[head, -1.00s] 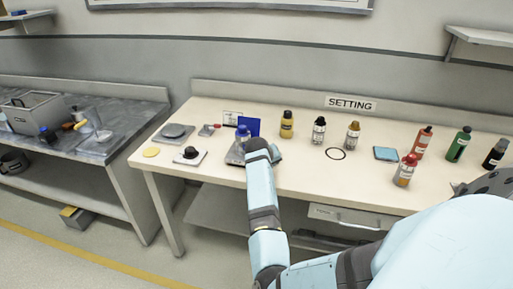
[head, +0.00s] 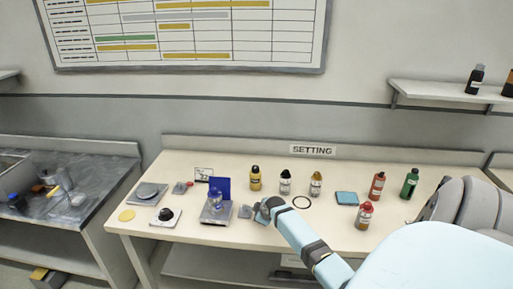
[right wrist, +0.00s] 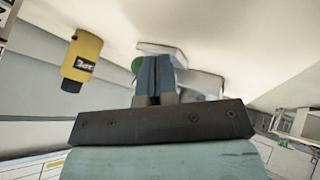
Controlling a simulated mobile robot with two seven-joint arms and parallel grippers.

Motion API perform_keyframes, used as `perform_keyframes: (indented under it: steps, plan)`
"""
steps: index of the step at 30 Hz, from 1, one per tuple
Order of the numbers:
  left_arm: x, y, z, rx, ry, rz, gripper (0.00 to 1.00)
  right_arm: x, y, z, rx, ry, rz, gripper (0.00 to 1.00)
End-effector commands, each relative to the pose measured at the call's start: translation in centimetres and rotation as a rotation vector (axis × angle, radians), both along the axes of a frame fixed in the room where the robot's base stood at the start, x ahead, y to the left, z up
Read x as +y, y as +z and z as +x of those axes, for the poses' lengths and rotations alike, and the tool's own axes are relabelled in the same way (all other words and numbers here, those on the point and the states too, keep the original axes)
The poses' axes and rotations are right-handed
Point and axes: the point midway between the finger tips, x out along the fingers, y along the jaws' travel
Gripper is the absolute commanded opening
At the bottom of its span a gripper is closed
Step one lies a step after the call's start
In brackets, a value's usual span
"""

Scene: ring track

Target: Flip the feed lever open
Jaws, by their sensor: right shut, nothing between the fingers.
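No part is clearly recognisable as the feed lever. A small grey stand with a blue back panel (head: 222,186) holds a clear bottle with a blue cap (head: 215,197). A small grey block (head: 245,211) lies just right of the stand. My right gripper (head: 258,211) is at that block, low over the bench; I cannot tell whether it touches. A small grey piece with a red part (head: 181,188) sits left of the stand. My left gripper is out of view.

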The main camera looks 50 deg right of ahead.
Motion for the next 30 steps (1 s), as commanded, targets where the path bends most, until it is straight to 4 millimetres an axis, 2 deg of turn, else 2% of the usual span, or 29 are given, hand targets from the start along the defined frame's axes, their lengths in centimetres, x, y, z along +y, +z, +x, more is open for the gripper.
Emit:
perform_keyframes:
  steps: [9,30]
  plan:
    - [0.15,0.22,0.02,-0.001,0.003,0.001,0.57,-0.95,0.00,0.04,-0.001,0.005,0.001,0.00]
    - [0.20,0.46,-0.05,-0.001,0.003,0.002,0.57,-1.16,0.28,0.06,-0.001,0.002,0.001,0.00]
